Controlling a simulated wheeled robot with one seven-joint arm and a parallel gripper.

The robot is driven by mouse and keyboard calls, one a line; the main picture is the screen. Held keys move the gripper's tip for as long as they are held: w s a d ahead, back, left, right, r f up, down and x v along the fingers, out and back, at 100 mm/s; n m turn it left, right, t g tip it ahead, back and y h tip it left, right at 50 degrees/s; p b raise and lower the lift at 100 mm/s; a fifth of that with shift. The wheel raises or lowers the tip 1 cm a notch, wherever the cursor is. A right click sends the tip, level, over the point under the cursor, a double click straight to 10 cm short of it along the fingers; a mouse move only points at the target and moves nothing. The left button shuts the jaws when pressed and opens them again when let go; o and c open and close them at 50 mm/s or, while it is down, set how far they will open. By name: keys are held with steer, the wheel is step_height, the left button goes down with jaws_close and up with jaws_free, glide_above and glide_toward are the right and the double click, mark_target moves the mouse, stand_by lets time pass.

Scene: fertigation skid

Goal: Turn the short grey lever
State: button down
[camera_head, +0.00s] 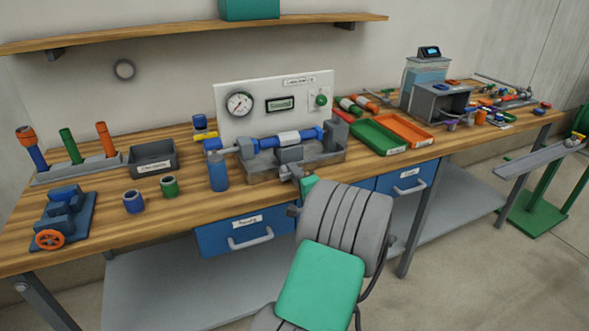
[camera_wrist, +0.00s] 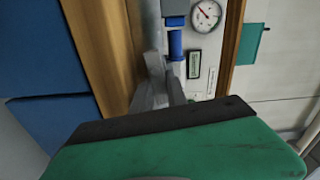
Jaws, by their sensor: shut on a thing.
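The pipe rig (camera_head: 262,143) stands on the workbench, a blue line with a white middle section and grey blocks on a grey base. My gripper (camera_head: 294,173) is at the front of this rig, by the grey block (camera_head: 290,155) below the line. Its grey fingers (camera_wrist: 160,88) show in the wrist view, close together below the blue pipe (camera_wrist: 176,46). The gripper is shut on the short grey lever, which I cannot tell apart from the grey fingers, as they cover most of it. The lever's angle is hidden.
A gauge panel (camera_head: 265,105) stands behind the rig. A blue bottle (camera_head: 218,171) stands close left of my gripper. Green (camera_head: 380,139) and orange trays (camera_head: 405,130) lie to the right. Blue drawers (camera_head: 245,233) are below the bench edge.

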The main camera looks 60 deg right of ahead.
steer(key=shift+f+m+p, duration=0.15)
steer(key=shift+m+p, duration=0.15)
steer(key=shift+m, duration=0.5)
steer(key=c, duration=1.3)
jaws_free()
steer(key=shift+f, duration=0.1)
